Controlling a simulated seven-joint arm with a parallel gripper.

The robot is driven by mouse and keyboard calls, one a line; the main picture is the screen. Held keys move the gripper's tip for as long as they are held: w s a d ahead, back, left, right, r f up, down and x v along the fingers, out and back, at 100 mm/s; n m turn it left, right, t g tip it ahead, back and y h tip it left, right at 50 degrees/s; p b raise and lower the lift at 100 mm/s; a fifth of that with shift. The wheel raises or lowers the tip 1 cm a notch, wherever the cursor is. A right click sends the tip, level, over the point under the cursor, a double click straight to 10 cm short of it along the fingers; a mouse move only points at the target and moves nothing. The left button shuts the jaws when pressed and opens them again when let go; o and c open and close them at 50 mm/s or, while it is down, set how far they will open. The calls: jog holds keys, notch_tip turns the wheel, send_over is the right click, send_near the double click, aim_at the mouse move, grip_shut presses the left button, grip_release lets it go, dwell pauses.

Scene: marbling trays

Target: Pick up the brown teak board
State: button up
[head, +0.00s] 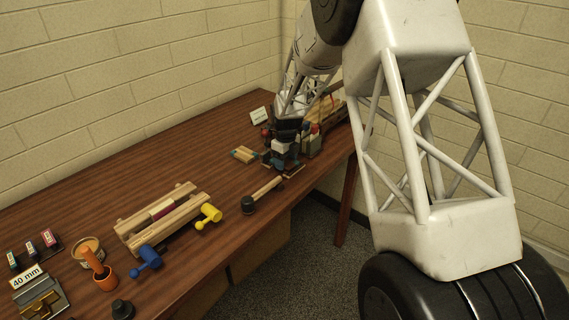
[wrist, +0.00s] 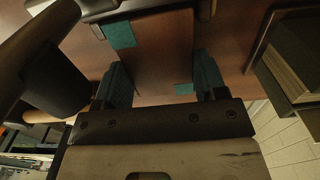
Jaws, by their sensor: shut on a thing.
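The brown teak board (wrist: 160,55) fills the middle of the wrist view, with teal patches at its upper left and lower right. My gripper (wrist: 158,82) has its two teal-padded fingers on the board's left and right sides and is shut on it. In the head view my gripper (head: 284,163) is low over the far right part of the table, near its front edge. There the gripper mostly hides the board. I cannot tell whether the board touches the table.
Beside my gripper on the table (head: 110,178) lies a pale board with teal ends (head: 243,155). A black-headed mallet (head: 249,204) lies nearer. A wooden rack (head: 165,215), a yellow mallet (head: 208,215) and a blue mallet (head: 147,259) are farther left. A white card (head: 260,115) stands behind.

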aim_at(286, 162)
jog(key=shift+r, duration=0.1)
jog(key=shift+r, duration=0.7)
notch_tip(286, 162, up, 2)
jog(key=shift+r, duration=0.1)
jog(key=s+d+r, duration=0.1)
jog(key=s, duration=1.5)
jog(key=shift+d, duration=0.4)
jog(key=shift+r, duration=0.1)
jog(key=shift+w, duration=0.2)
